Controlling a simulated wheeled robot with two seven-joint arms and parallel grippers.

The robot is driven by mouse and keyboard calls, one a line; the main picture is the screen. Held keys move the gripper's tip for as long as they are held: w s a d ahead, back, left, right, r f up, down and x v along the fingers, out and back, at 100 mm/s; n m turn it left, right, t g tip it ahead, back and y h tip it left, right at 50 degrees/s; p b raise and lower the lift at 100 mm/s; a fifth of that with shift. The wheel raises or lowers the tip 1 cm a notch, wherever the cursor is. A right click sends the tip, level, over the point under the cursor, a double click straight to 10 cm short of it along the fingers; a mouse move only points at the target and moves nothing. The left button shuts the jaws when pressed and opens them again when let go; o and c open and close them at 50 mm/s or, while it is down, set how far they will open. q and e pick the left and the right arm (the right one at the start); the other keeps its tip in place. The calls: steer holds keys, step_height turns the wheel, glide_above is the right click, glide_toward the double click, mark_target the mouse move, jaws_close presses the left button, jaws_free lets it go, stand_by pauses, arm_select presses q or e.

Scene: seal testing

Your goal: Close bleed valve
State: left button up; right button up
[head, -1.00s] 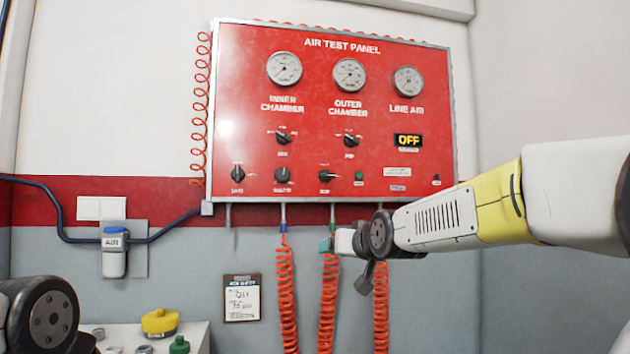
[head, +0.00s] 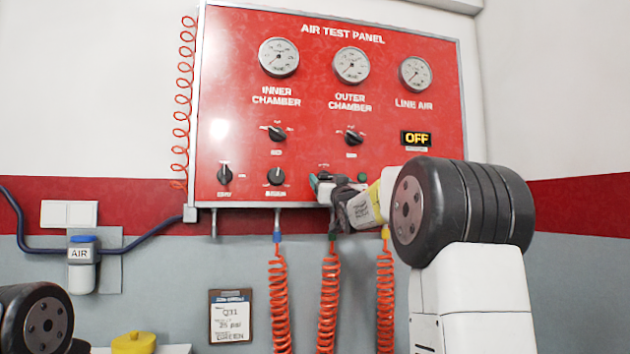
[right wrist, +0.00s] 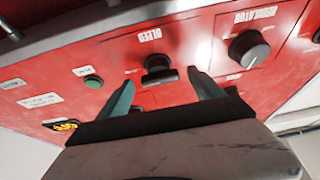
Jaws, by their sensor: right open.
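The red air test panel (head: 300,105) hangs on the wall. Its black bleed valve knob (right wrist: 158,69), below an upside-down BLEED label, shows in the right wrist view with its bar lying roughly across the picture. My right gripper (right wrist: 163,93) is open, its two green fingers pointing at the panel on either side of the knob's line, with no clear contact. In the head view my right gripper (head: 322,186) is at the panel's lower edge and hides most of the bleed knob. My left gripper is not in view.
The regulator knob (right wrist: 249,48) and a green button (right wrist: 93,82) sit on either side of the bleed knob. Orange coiled hoses (head: 330,290) hang below the panel. A clipboard (head: 230,316) and an air unit (head: 82,265) are on the wall.

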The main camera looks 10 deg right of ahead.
steer(key=shift+w+r, duration=0.25)
steer(key=shift+w, duration=0.35)
steer(key=c, duration=1.4)
